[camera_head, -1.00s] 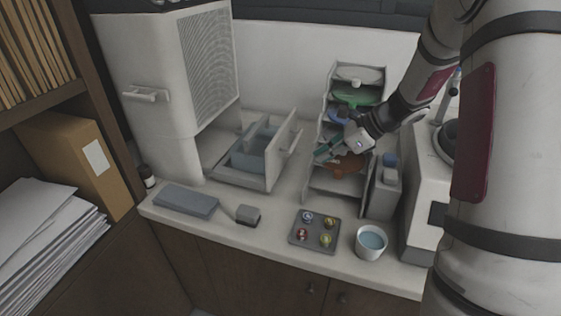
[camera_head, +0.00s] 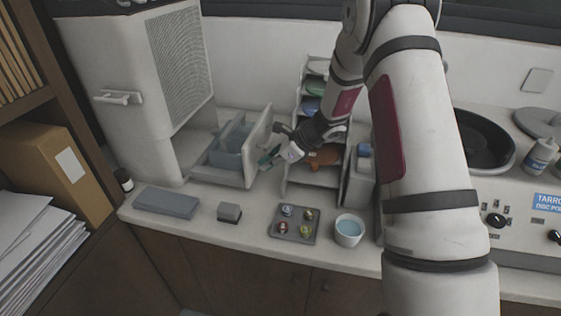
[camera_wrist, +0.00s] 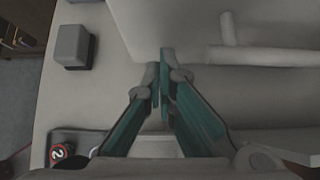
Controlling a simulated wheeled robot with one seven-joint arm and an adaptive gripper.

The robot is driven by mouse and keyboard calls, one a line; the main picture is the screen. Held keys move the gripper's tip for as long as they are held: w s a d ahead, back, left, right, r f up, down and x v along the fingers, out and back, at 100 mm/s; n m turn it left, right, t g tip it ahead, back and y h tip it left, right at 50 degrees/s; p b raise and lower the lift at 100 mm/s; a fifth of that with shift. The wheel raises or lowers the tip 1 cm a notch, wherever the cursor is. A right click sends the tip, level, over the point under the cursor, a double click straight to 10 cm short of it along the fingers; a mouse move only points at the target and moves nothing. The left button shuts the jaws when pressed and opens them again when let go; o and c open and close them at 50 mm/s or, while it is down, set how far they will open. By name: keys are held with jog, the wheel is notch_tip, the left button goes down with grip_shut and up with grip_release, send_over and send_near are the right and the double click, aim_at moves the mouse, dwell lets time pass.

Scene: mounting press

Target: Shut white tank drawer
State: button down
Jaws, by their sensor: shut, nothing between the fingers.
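The white tank drawer (camera_head: 258,150) stands pulled out to the right from the base of the white tank housing (camera_head: 135,90). A blue-grey bin (camera_head: 228,148) shows inside it. My gripper (camera_head: 270,157) is just right of the drawer's front panel. In the wrist view, the teal fingers of my gripper (camera_wrist: 164,62) are together and empty. Their tips are by the pale drawer front (camera_wrist: 180,22), and its bar handle (camera_wrist: 265,56) is to their right. I cannot tell whether the tips touch the panel. In the head view my gripper partly covers the panel's handle area.
A shelf rack (camera_head: 318,178) with coloured items stands right of my gripper. In front lie a grey slab (camera_head: 167,202), a small grey block (camera_head: 229,211), a tray with several round pieces (camera_head: 292,236) and a cup of blue liquid (camera_head: 349,230).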

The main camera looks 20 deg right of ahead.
jog(key=shift+w+a, duration=0.35)
jog(key=shift+a, duration=0.1)
jog(key=shift+a, duration=0.1)
jog(key=w+a+b, duration=0.2)
jog(key=w+a, duration=0.2)
jog(key=a, duration=0.2)
jog(key=w+a+b, duration=0.3)
jog(key=w+a, duration=0.1)
jog(key=a, duration=0.2)
jog(key=w+a+b, duration=0.2)
jog(key=w+a, duration=0.2)
jog(key=a, duration=0.2)
jog(key=shift+w+a+f, duration=0.1)
jog(key=shift+w+a, duration=0.1)
jog(key=shift+w+a+b, duration=0.25)
jog(key=shift+a+b, duration=0.1)
jog(key=shift+a, duration=0.1)
jog(key=shift+w+a, duration=0.1)
jog(key=shift+a, duration=0.1)
